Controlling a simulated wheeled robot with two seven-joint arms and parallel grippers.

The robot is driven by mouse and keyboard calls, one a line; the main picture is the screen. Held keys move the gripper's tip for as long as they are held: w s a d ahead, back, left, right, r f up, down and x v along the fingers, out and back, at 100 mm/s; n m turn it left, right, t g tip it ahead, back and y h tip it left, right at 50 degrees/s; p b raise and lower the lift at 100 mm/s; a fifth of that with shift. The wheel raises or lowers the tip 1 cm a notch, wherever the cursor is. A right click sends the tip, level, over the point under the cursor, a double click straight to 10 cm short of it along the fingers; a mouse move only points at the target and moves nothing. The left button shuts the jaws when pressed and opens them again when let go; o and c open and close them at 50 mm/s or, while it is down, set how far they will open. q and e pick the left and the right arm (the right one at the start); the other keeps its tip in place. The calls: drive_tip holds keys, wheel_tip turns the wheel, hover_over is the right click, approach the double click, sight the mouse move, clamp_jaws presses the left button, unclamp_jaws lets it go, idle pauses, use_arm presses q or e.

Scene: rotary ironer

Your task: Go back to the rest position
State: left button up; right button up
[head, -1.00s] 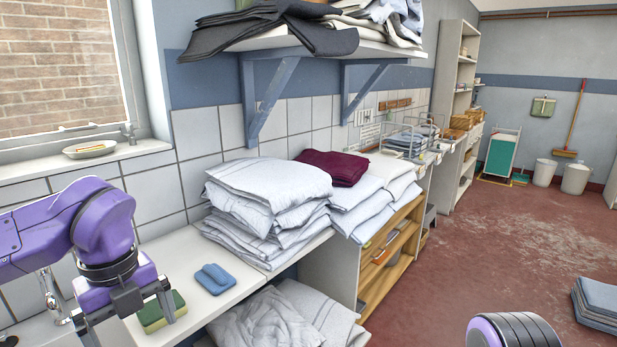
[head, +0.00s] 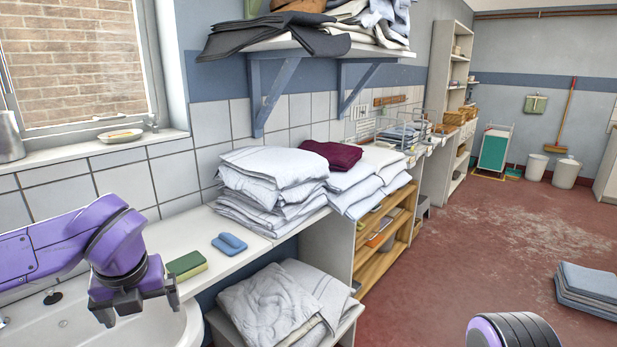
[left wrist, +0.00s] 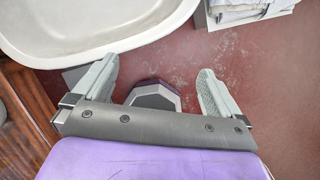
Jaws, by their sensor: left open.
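My left gripper (head: 140,303) is at the lower left of the head view, over the edge of the white sink (head: 70,325). In the left wrist view its two fingers (left wrist: 158,88) are spread apart with nothing between them. Below them show the red floor and a dark and purple part of my own body. The sink rim (left wrist: 120,45) curves across the upper left of that view. Of my right arm, only a purple and black part shows at the bottom of the head view; its gripper is out of view.
Folded white linens (head: 270,185) are stacked further along. Blue folded cloths (head: 588,288) lie on the floor at right. The red floor (head: 460,250) between is open.

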use_arm(q)
wheel_tip(320, 180, down, 22)
drive_tip(key=w+d+m+t+y, duration=0.1)
drive_tip(key=m+t+y, duration=0.15)
drive_tip(key=m, duration=0.75)
drive_tip(key=d+m+t+y, duration=0.1)
drive_tip(key=m+t, duration=0.2)
drive_tip(key=m, duration=0.7)
drive_tip(key=s+a+f+m+g+h, duration=0.1)
drive_tip(key=s+a+f+m+g, duration=0.1)
drive_tip(key=s+f+m, duration=0.5)
drive_tip(key=s+a+f+m+g+h, duration=0.1)
drive_tip(key=s+f+m, duration=0.6)
drive_tip(key=s, duration=1.1)
wheel_tip(320, 180, down, 5)
drive_tip(key=shift+s+a+r+g, duration=0.25)
drive_tip(key=shift+a+g, duration=0.35)
drive_tip(key=shift+g, duration=0.45)
